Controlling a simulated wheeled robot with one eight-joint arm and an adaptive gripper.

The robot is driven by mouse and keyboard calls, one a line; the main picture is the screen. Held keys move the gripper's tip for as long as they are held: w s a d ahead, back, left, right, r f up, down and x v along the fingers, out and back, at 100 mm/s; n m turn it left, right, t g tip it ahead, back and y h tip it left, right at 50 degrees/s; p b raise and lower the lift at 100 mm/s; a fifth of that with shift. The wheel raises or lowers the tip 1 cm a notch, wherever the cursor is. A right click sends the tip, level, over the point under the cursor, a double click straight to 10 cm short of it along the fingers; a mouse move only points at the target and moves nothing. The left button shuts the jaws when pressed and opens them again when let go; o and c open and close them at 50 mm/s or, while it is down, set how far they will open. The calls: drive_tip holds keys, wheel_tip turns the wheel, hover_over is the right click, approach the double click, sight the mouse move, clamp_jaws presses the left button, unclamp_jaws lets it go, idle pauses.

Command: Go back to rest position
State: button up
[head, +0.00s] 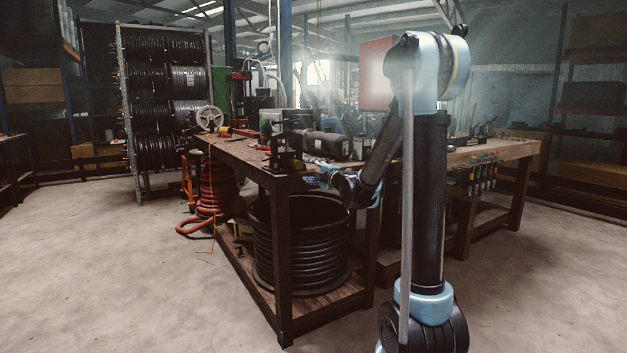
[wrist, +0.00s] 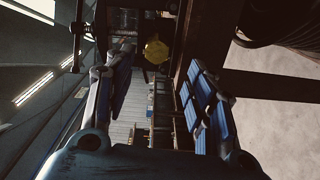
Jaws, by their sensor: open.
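My gripper (wrist: 155,85) shows in the wrist view with its two blue-padded fingers spread apart, and nothing is between them. In the head view my arm stands in front of the workbench (head: 235,152), right of the middle. Its wrist end reaches left and down to the near edge of the bench top. My gripper (head: 318,168) is small and dark there, beside the bench edge, and its fingertips are hard to make out. I cannot tell whether it touches the bench.
A large coil of black hose (head: 300,245) sits on the bench's lower shelf. A red hose coil (head: 217,185) stands left of the bench. A vise-like tool (head: 283,150) and dark cylinders (head: 328,145) are on the bench top. A hose reel rack (head: 160,100) stands behind. The floor at left is clear.

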drive_tip(key=s+d+f+m+g+h, duration=0.1)
drive_tip(key=s+d+f+m+g, duration=0.15)
drive_tip(key=s, duration=0.55)
drive_tip(key=s+d+f+m+g, duration=0.2)
drive_tip(key=s+m, duration=0.1)
drive_tip(key=s, duration=0.5)
drive_tip(key=s+d+f+m+g+h, duration=0.1)
drive_tip(key=s+d+f+m+g, duration=0.15)
drive_tip(key=s, duration=0.55)
drive_tip(key=s+d+f+m+g+h, duration=0.3)
drive_tip(key=s+d+f+m, duration=0.4)
drive_tip(key=s, duration=0.5)
drive_tip(key=s+d+f+m+g+h, duration=0.2)
drive_tip(key=s+d+f+m+h, duration=0.3)
drive_tip(key=s+d+f+m, duration=0.3)
drive_tip(key=s+d, duration=0.2)
drive_tip(key=s, duration=0.2)
drive_tip(key=shift+s+d+g, duration=0.15)
drive_tip(key=shift+s+g, duration=0.2)
drive_tip(key=shift+g, duration=0.05)
